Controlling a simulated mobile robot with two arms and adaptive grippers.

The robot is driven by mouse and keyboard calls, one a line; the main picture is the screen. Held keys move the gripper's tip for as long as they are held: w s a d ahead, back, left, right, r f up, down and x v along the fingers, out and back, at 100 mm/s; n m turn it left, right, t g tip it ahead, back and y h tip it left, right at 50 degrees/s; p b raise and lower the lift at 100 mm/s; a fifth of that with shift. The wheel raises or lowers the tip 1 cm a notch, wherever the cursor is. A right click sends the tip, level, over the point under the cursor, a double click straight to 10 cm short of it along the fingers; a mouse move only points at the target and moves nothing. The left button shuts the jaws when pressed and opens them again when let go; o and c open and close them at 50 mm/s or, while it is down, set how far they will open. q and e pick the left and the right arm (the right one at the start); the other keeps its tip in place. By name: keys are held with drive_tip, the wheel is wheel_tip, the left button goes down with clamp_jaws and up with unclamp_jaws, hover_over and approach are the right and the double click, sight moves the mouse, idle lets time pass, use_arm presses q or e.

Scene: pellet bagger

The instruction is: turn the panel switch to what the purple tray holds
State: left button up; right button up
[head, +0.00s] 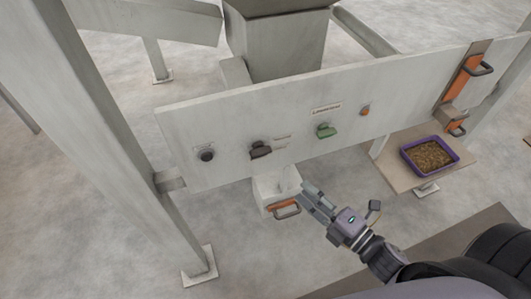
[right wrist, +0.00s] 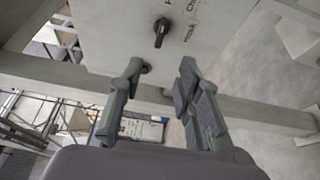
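The purple tray (head: 404,157) sits at the right in the head view and holds brown pellets (head: 430,154). The upright panel (head: 230,120) carries a dark knob (head: 259,150) with small labels beside it, too small to read. In the right wrist view a black pointer switch (right wrist: 161,32) shows on the panel, with printed words beside it, partly cut off. My right gripper (head: 308,192) is below the panel, beside a white box. In the right wrist view my right gripper (right wrist: 158,72) is open and empty, apart from the switch. My left gripper is not in view.
The panel also has a black round knob (head: 206,154), a green knob (head: 325,130) and a small orange one (head: 365,109). The white box (head: 263,188) with an orange handle (head: 285,207) is under the panel. An orange handled fixture (head: 463,79) is at the right.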

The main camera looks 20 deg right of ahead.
sight(264, 155)
drive_tip(key=p+x, duration=0.3)
drive_tip(key=x, duration=1.2)
drive_tip(key=shift+p, duration=0.3)
drive_tip(key=shift+w+a, duration=0.2)
drive_tip(key=shift+w, duration=0.25)
drive_tip(key=shift+c, duration=0.4)
clamp_jaws()
